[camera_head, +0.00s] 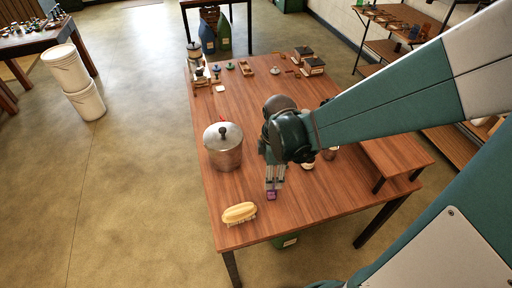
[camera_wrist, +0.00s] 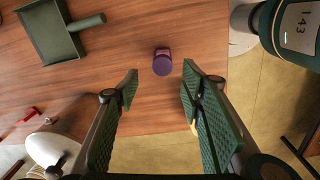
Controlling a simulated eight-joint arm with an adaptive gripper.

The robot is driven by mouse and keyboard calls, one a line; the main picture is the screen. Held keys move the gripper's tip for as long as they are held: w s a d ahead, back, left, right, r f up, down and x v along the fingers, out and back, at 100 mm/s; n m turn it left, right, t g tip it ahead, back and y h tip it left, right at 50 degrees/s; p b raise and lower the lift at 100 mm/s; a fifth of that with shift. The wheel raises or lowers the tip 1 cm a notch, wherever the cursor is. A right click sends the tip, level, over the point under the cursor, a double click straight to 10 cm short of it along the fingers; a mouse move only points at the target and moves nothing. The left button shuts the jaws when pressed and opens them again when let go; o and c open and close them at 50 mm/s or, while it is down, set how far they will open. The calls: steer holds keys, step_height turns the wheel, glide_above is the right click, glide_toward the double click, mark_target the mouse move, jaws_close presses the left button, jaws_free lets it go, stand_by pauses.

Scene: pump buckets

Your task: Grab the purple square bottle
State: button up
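The purple bottle (camera_wrist: 162,63) stands on the wooden table in the wrist view, with its dark purple top facing me. It lies just ahead of my gripper (camera_wrist: 160,77), roughly centred between the two fingertips. The green-padded fingers are spread wide, with a visible gap on both sides of the bottle. In the head view my gripper (camera_head: 274,184) points down near the table's front, and the bottle (camera_head: 271,196) shows as a small purple patch at its tips. The fingers partly hide it there. I cannot tell the remaining height above it.
A lidded metal pot (camera_head: 223,150) stands left of my gripper on the table (camera_head: 300,217). A yellow brush (camera_head: 239,213) lies near the front left edge. A dark green dustpan (camera_wrist: 50,35) lies at upper left in the wrist view. Several small items crowd the far end.

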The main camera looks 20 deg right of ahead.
mark_target(272, 191)
steer(key=shift+f+n+b, duration=0.3)
steer(key=shift+f+n, duration=0.2)
steer(key=shift+f, duration=0.85)
steer(key=shift+f, duration=0.1)
steer(key=shift+f+b, duration=0.35)
steer(key=shift+f, duration=0.8)
steer(key=shift+f, duration=0.1)
steer(key=shift+s+d+f+b, duration=0.1)
steer(key=shift+f+b, duration=0.75)
steer(key=shift+f, duration=1.7)
steer(key=c, duration=1)
